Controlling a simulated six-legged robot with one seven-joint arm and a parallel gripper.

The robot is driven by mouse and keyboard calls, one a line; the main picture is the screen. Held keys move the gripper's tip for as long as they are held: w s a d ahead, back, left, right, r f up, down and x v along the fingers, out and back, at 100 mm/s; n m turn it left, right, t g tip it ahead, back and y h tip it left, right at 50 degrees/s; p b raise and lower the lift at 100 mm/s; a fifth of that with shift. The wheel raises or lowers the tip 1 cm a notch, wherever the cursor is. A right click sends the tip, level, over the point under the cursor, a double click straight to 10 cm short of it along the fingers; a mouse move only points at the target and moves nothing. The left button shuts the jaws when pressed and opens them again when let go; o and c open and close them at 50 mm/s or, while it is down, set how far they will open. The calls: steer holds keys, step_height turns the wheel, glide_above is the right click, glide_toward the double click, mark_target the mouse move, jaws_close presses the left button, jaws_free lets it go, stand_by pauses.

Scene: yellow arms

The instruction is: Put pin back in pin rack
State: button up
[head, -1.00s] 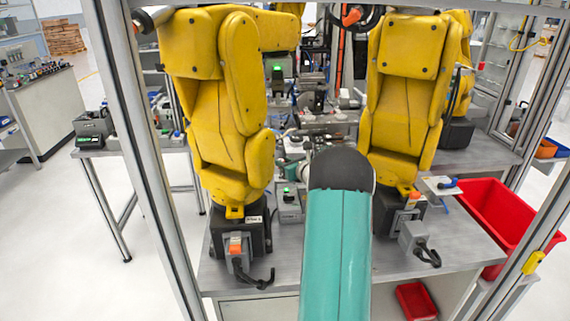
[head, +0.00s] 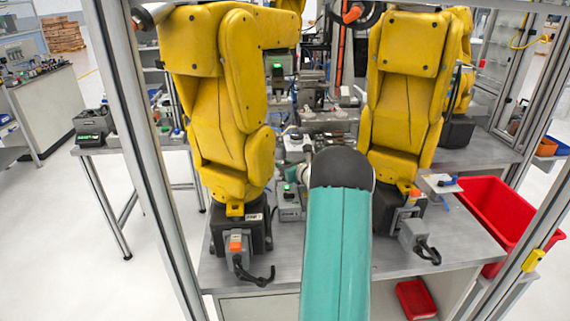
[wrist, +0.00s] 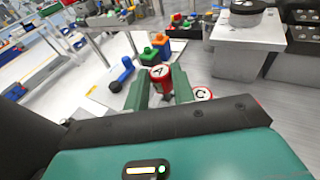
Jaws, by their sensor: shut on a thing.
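My gripper (wrist: 160,82) shows in the wrist view with its two green fingers shut on a red pin (wrist: 158,84). The pin has a white top with a dark letter on it, and its lower end is hidden. A second red piece with a white top marked C (wrist: 203,93) sits just right of the fingers, partly hidden. I cannot tell which thing is the pin rack. In the head view my arm hides the gripper.
In the wrist view a pale block with a dark round top (wrist: 248,40) stands to the right. In the head view two yellow robot arms (head: 215,110) (head: 405,95) stand either side of mine on the grey table (head: 270,265). A red bin (head: 500,215) is at the right.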

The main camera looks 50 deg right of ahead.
steer(key=shift+f, duration=0.95)
steer(key=shift+f, duration=0.25)
steer(key=o, duration=1)
steer(key=shift+o, duration=0.2)
steer(key=shift+s, duration=0.1)
steer(key=v, duration=1.3)
steer(key=shift+s+a+r, duration=0.1)
steer(key=shift+s+r, duration=0.15)
